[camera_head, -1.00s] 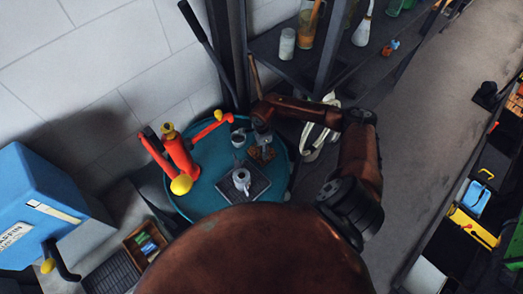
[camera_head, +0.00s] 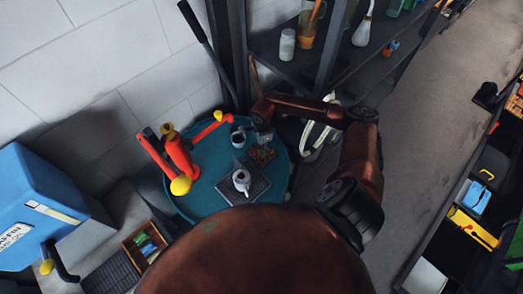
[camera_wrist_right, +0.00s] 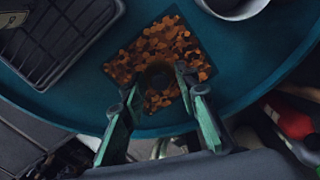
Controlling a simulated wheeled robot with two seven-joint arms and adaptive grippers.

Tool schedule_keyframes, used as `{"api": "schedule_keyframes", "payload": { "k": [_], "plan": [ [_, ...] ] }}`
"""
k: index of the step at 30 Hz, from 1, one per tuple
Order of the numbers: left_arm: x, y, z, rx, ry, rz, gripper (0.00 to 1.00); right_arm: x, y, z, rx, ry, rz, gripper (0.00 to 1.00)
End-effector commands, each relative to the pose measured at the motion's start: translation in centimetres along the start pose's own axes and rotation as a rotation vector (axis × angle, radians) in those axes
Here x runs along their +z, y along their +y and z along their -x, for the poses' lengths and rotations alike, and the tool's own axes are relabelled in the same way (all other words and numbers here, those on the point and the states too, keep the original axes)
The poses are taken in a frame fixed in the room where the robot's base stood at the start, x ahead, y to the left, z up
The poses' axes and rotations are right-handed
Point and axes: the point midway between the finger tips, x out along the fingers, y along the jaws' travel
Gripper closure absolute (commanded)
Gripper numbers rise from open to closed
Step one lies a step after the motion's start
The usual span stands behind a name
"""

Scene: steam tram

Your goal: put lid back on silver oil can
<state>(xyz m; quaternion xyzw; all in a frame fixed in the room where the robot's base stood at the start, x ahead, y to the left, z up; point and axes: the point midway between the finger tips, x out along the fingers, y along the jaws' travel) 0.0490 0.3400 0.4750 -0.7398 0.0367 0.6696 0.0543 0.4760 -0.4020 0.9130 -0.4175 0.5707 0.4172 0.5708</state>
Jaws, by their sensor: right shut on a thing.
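The silver oil can (camera_head: 241,180) stands upright on a dark ribbed tray (camera_head: 258,190) on the round teal table. Its top looks dark and open. My right gripper (camera_head: 263,137) is over a brown cork-like mat (camera_head: 262,155), behind and right of the can. In the right wrist view, my right gripper (camera_wrist_right: 160,84) is shut on a small dark round piece (camera_wrist_right: 158,72), which looks like the lid, over the mat (camera_wrist_right: 170,45). Its exact shape is hard to make out. The can does not show in the wrist view. My left gripper is not in view.
A dark-filled cup (camera_head: 238,137) stands close left of the right gripper. A red pump-like device (camera_head: 178,150) with yellow knobs stands at the table's left. A dark shelf (camera_head: 300,55) rises behind. A blue box (camera_head: 38,205) is at the far left.

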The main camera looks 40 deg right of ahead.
Motion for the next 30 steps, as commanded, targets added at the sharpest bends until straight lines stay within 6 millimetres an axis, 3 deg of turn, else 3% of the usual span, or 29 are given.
{"api": "schedule_keyframes", "payload": {
  "k": [9, 14, 20, 24, 30],
  "plan": [
    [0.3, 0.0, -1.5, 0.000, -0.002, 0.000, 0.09, 0.0, -0.1, 6.0, -0.003, 0.001, 0.001, 0.82],
    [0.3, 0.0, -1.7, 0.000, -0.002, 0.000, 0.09, 0.5, 0.3, 8.2, 0.000, -0.002, 0.026, 0.82],
    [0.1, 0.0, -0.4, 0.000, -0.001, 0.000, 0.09, 4.8, 3.2, 11.1, 0.011, -0.010, 0.276, 0.82],
    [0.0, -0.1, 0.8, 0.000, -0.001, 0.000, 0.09, 8.8, 6.6, 13.4, 0.013, -0.014, 0.555, 0.82],
    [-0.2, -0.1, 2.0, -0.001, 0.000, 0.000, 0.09, 12.4, 10.8, 16.2, 0.006, -0.008, 0.894, 0.82]
  ]
}}
